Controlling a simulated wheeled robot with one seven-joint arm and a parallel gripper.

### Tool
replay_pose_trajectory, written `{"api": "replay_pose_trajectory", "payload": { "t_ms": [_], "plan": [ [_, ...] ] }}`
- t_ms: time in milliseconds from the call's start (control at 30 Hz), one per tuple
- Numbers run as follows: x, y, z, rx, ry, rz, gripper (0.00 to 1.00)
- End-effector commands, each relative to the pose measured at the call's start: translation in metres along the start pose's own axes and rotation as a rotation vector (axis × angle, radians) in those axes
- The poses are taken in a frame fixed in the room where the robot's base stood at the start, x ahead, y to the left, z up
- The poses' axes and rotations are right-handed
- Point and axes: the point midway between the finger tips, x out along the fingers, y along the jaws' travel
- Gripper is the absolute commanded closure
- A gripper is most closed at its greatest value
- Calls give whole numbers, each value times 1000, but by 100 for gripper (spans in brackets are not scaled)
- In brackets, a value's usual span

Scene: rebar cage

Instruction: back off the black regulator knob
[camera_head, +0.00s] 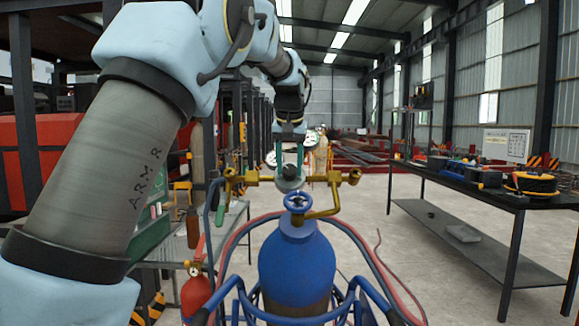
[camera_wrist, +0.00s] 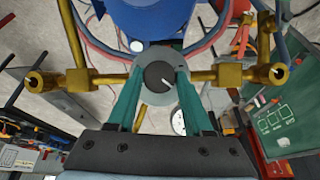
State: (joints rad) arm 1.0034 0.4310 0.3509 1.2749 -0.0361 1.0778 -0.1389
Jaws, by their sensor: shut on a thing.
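The black regulator knob (camera_wrist: 160,76) sits on a round grey regulator body (camera_wrist: 154,59), with a white mark on its face pointing to the lower right in the wrist view. My gripper (camera_wrist: 161,80) has its two teal fingers on either side of the knob, closed on it. In the head view my gripper (camera_head: 290,164) reaches down to the regulator, and its fingers partly hide the knob. Brass fittings (camera_head: 240,178) extend to both sides of the regulator. The blue gas cylinder (camera_head: 297,262) with its blue handwheel (camera_head: 297,201) stands upright in front.
Red and blue hoses (camera_head: 365,253) loop around the cylinder and its blue cart frame (camera_head: 250,306). A small red cylinder (camera_head: 195,294) stands at left. A workbench (camera_head: 455,180) with tools and a cable reel (camera_head: 536,184) stands at right. The floor between is mostly clear.

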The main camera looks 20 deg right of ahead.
Motion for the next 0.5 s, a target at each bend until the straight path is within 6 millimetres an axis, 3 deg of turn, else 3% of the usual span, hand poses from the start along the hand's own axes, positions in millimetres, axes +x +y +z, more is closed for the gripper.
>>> {"api": "replay_pose_trajectory", "payload": {
  "t_ms": [500],
  "plan": [
    [0,-2,0,-107,9,55,100]
  ]
}}
